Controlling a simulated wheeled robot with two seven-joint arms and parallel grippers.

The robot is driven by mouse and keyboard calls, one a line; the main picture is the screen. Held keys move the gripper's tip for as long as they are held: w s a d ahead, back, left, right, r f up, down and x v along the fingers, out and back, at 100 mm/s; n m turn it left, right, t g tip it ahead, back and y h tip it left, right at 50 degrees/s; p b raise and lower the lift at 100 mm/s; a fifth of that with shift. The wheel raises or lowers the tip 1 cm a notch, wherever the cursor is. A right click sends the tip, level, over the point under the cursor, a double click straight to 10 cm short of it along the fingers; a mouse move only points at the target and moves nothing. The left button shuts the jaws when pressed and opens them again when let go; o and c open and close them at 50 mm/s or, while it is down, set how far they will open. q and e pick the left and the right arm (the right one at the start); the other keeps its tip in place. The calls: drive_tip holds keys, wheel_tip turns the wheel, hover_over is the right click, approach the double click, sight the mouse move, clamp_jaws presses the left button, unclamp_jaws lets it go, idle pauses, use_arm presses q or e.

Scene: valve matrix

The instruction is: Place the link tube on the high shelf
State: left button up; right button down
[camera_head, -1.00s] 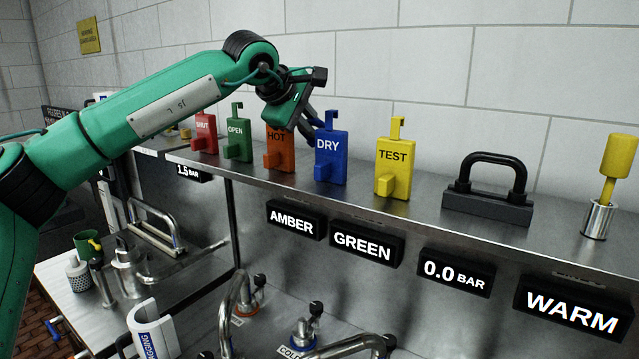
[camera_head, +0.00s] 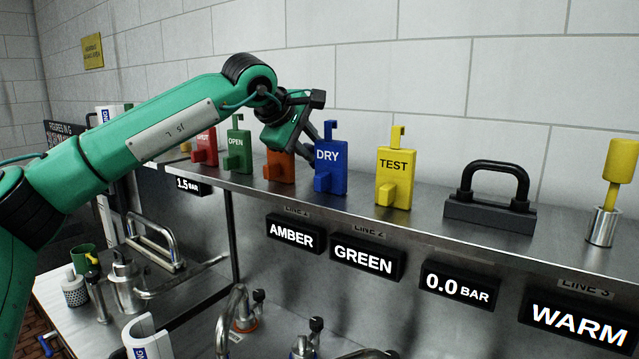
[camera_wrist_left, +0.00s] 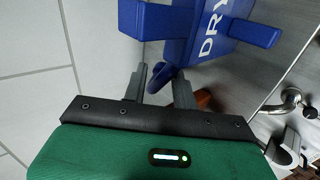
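I cannot tell for certain which thing is the link tube. A black U-shaped tube (camera_head: 495,168) stands upright on a grey block on the shelf, right of the tags. The high metal shelf (camera_head: 420,222) runs along the wall. My left gripper (camera_head: 312,143) is over the orange tag (camera_head: 279,167), beside the blue DRY tag (camera_head: 330,168). In the left wrist view its fingers (camera_wrist_left: 160,88) are apart, with the blue DRY tag (camera_wrist_left: 205,35) just beyond them. No held object shows. My right gripper is not in view.
Red (camera_head: 205,149), green (camera_head: 238,151) and yellow (camera_head: 394,172) tags stand in the row. A yellow-handled tool (camera_head: 618,172) stands in a metal cup at the right. Metal pipes and a green mug (camera_head: 84,258) are below. The shelf between yellow tag and black tube is clear.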

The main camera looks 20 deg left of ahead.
use_arm(q)
drive_tip(key=v, duration=0.7)
drive_tip(key=shift+r, duration=0.15)
drive_tip(key=shift+s+r, duration=0.1)
